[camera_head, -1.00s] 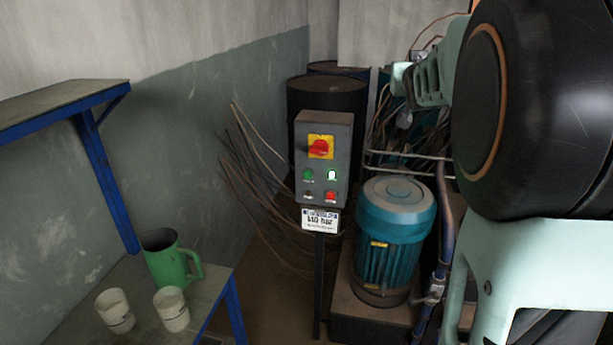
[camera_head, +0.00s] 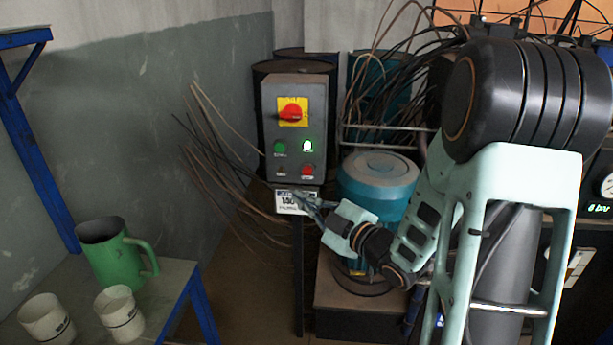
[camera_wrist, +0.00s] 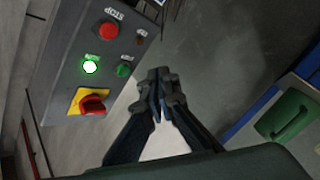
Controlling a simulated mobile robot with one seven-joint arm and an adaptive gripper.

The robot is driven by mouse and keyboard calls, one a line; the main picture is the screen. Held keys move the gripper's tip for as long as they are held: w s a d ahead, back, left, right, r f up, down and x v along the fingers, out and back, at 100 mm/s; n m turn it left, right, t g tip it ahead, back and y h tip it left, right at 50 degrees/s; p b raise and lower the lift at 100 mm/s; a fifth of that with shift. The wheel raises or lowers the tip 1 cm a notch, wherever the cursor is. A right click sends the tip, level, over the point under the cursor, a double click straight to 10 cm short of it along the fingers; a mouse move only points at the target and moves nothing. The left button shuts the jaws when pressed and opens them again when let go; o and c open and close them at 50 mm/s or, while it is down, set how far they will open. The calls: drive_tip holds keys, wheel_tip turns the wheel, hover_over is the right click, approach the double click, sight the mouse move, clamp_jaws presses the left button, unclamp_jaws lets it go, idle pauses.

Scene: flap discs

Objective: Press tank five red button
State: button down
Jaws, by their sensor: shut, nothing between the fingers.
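A grey control box (camera_head: 295,135) stands on a post at the centre-left of the head view. Its red button (camera_head: 307,171) is at the lower right of its face. In the wrist view the red button (camera_wrist: 109,33) is at the upper left, beside the label STOP. The box also has a red rotary switch on a yellow plate (camera_head: 291,112), a lit green lamp (camera_head: 307,146) and a green button (camera_head: 279,147). My gripper (camera_head: 300,198) is shut and empty, just below the red button. In the wrist view my gripper (camera_wrist: 160,80) appears beside the box, apart from the button.
A sign (camera_head: 296,203) hangs under the box, partly behind my gripper. A teal motor (camera_head: 375,180) stands to the right, partly behind my arm. Loose cables (camera_head: 220,165) fan out at left. A green jug (camera_head: 108,258) and two white cups sit on a low shelf.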

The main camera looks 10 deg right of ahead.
sight(307, 170)
drive_tip(key=shift+w+r, duration=0.1)
drive_tip(key=shift+w+d+p, duration=0.15)
drive_tip(key=shift+w+d, duration=0.3)
drive_tip(key=shift+w, duration=0.9)
drive_tip(key=shift+w+d+p, duration=0.2)
drive_tip(key=shift+w+d, duration=0.3)
drive_tip(key=shift+w, duration=0.9)
drive_tip(key=shift+w+d+p, duration=0.15)
drive_tip(key=shift+w+d, duration=0.3)
drive_tip(key=shift+w, duration=0.9)
drive_tip(key=shift+w, duration=0.1)
drive_tip(key=shift+w+d, duration=0.1)
drive_tip(key=shift+w, duration=0.2)
drive_tip(key=shift+w+d+b, duration=0.2)
drive_tip(key=shift+w+b, duration=0.2)
drive_tip(key=shift+w, duration=0.1)
drive_tip(key=shift+s, duration=0.1)
drive_tip(key=shift+s+a+b, duration=0.25)
drive_tip(key=shift+s+b, duration=0.1)
drive_tip(key=shift+s, duration=0.45)
